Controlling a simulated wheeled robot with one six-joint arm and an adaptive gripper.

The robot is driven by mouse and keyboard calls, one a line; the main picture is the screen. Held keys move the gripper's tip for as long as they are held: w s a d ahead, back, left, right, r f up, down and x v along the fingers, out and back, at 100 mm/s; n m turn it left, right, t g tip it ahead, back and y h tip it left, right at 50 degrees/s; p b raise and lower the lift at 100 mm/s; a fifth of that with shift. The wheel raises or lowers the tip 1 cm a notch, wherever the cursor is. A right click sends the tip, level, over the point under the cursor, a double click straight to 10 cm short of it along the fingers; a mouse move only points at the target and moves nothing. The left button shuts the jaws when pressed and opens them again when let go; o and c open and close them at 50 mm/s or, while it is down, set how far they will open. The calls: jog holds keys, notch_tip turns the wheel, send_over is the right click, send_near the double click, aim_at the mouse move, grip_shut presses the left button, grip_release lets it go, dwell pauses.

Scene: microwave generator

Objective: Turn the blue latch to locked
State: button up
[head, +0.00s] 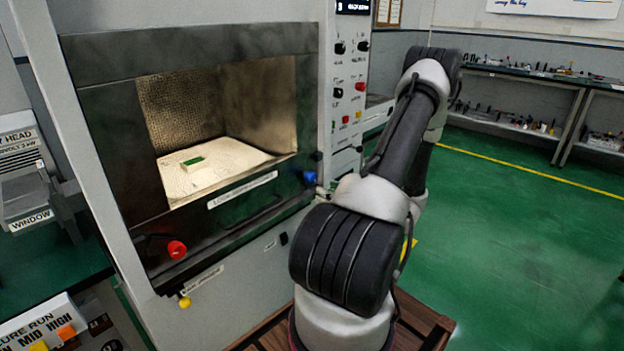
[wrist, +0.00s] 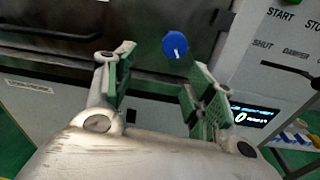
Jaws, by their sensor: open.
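The blue latch (head: 309,178) is a small round knob on the lower right of the microwave's dark door frame. It also shows in the wrist view (wrist: 175,46), with a short white mark on its face. My gripper (wrist: 150,75) is open and empty in the wrist view, its two green-padded fingers spread apart. The latch appears just beyond the fingertips, between the two fingers and nearer the right one. The fingers do not appear to touch it. In the head view my arm hides most of the gripper.
A red knob (head: 177,249) is on the door's lower left, and a yellow knob (head: 184,302) sits below it. A control panel (head: 347,90) with several knobs stands right of the chamber. A green block (head: 193,161) lies inside on a white plate. Green floor is clear at right.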

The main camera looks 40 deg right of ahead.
aim_at(314, 179)
jog(key=shift+m+t+h, duration=0.4)
jog(key=shift+m+h, duration=0.1)
jog(key=shift+h, duration=0.1)
jog(key=w, duration=0.2)
jog(key=w+r, duration=0.1)
jog(key=w, duration=0.5)
jog(key=shift+w+d+r, duration=0.15)
jog(key=shift+w+d, duration=0.1)
jog(key=shift+d, duration=0.15)
jog(key=shift+c, duration=0.5)
jog(key=c, duration=0.9)
